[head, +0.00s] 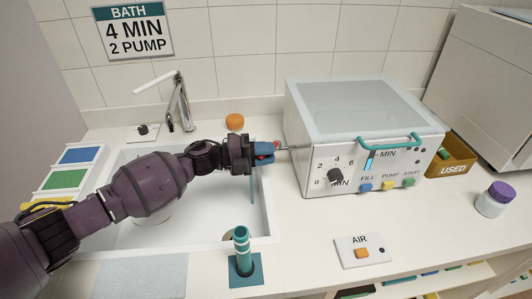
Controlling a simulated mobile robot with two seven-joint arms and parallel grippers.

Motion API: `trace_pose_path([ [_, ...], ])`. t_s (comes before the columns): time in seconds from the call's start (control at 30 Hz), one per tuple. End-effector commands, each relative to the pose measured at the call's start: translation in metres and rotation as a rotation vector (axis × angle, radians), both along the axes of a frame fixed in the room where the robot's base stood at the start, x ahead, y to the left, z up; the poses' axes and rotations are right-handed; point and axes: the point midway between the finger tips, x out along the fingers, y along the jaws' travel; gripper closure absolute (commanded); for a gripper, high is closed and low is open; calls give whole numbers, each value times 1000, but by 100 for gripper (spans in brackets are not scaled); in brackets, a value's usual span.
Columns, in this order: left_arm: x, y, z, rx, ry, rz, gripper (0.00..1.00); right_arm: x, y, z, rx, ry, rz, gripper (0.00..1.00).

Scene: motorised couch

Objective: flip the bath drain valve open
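The bath (365,145) is a white box with a grey lid and a teal front handle, standing on the counter right of the sink. A thin metal rod (291,148) sticks out from its left side toward my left gripper (268,150). The gripper's blue fingers are over the sink's right edge, close to the rod's end. A small red part (276,143) shows at the fingertips, probably the drain valve's handle. The fingers hide most of it, and I cannot tell whether they grip it. My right gripper is out of view.
The white sink (215,215) with its tap (180,105) lies under my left arm. A teal striped post (242,248) stands at the sink's front edge. An orange knob-like object (235,121) is behind. An AIR panel (360,250) lies in front of the bath.

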Motion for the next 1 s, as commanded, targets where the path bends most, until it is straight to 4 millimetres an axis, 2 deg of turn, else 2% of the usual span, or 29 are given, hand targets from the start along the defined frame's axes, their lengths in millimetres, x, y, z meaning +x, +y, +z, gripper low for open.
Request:
trace_pose_path([
  [0.03, 0, 0, 0, 0, 0, 0, 70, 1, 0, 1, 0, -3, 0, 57],
  [0.1, 0, 0, 0, 0, 0, 0, 63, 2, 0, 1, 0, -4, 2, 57],
  [0.47, -1, 7, 0, 0, 0, 2, 63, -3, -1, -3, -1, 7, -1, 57],
  [0.73, -9, 49, -2, 3, 1, 4, 63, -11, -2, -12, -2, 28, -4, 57],
  [1.0, -17, 91, -2, 1, 2, 2, 63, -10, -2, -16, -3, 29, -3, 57],
])
